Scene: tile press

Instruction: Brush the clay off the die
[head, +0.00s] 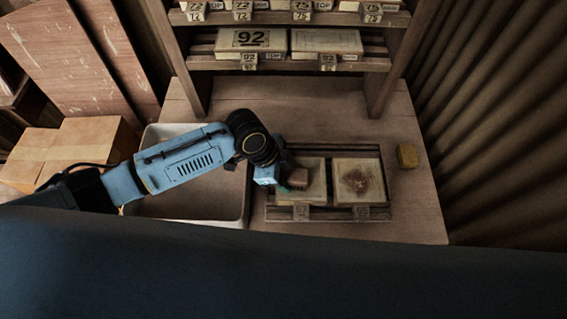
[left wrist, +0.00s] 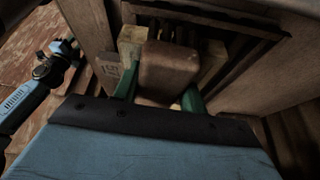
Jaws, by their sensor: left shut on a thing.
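My left gripper (head: 284,186) is shut on a brown block-shaped brush (head: 299,177). In the left wrist view the brush (left wrist: 168,66) sits between my two green fingers. In the head view the brush is over the left square die (head: 312,195), which it and the gripper partly hide. Whether the brush touches the die is unclear. The right die (head: 358,182) has a dark brown smear of clay on its pale face. Both lie side by side on a slatted wooden rack (head: 330,214). A small blue arm shows in the left wrist view; its gripper is too small to read.
A pale, empty tray (head: 205,205) stands left of the rack, under my left arm. A yellowish block (head: 406,156) lies at the right. Shelves (head: 290,63) with numbered dies stand behind. Cardboard boxes (head: 80,145) are at the left, and a corrugated wall is at the right.

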